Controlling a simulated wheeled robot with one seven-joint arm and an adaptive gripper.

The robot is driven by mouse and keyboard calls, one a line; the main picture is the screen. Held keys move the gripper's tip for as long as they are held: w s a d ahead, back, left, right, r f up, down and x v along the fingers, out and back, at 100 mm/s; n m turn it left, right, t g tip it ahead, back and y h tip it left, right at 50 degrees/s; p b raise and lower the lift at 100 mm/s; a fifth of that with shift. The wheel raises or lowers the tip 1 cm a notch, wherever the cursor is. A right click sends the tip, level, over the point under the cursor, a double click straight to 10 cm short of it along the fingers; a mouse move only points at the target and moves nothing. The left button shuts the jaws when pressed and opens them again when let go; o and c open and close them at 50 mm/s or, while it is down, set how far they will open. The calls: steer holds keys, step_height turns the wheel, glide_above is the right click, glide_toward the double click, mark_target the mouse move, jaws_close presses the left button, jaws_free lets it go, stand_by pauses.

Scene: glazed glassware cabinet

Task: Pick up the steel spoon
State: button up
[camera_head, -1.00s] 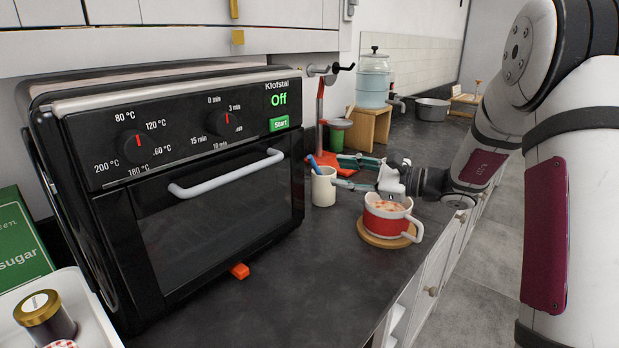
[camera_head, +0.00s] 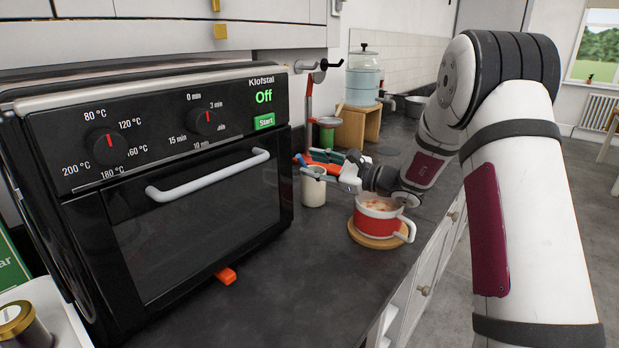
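I cannot make out a steel spoon in this view. A cream cup (camera_head: 313,191) stands on the dark counter to the right of the oven. Something blue (camera_head: 298,159) shows at its mouth, partly hidden by my fingers; I cannot tell what it is. My gripper (camera_head: 312,163) is at the top of this cup, reaching in from the right. Its two greenish fingers look apart, with no held thing visible between them. Whether they touch the cup is unclear.
A red and white mug (camera_head: 376,220) of soup stands on a wooden coaster (camera_head: 368,241), close below my wrist. A black oven (camera_head: 190,220) fills the left.

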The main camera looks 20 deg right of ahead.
mark_target(304, 163)
steer(key=x, duration=0.4)
steer(key=shift+a+f, duration=0.1)
jaws_close()
step_height(304, 163, up, 10)
stand_by(0.6)
steer(key=shift+s+p, duration=0.1)
steer(key=shift+p, duration=0.3)
